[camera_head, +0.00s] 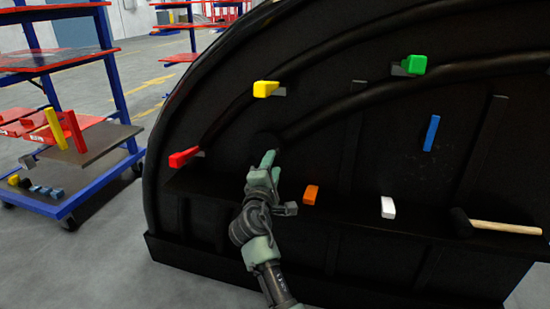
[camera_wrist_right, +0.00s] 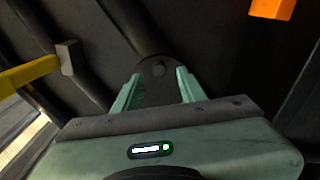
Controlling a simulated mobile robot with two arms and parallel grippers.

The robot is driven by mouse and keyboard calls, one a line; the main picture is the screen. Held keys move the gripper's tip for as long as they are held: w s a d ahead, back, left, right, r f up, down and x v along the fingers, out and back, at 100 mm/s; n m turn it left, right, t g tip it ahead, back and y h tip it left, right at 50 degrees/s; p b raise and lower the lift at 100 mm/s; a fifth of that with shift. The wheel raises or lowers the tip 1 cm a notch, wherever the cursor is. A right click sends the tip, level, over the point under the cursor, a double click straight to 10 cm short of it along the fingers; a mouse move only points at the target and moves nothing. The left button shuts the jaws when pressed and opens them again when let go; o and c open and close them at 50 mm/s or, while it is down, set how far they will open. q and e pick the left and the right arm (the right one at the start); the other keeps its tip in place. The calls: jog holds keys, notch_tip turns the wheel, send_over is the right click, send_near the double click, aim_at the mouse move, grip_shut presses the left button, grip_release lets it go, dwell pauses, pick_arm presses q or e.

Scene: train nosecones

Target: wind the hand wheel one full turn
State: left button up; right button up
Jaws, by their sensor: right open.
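My right gripper (camera_head: 268,163) is in front of the black nosecone's inner face (camera_head: 330,110), left of its middle. In the right wrist view the gripper (camera_wrist_right: 158,88) has its two green fingers apart with nothing clamped between them. A dark round disc (camera_wrist_right: 157,72) with a small bolt-like centre shows between and just beyond the fingertips. It may be the hand wheel; its dark colour makes this hard to tell. I cannot tell whether the fingers touch it. In the head view the gripper partly hides this spot. My left gripper is out of view.
Coloured blocks stick out around the gripper: red (camera_head: 184,157), yellow (camera_head: 265,89), green (camera_head: 414,65), blue (camera_head: 432,133), orange (camera_head: 311,195) and white (camera_head: 388,207). A mallet (camera_head: 505,227) lies on the ledge at right. A blue-framed cart (camera_head: 90,190) stands at left, with open floor between.

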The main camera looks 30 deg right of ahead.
jog(key=shift+v, duration=1.7)
jog(key=shift+f, duration=0.1)
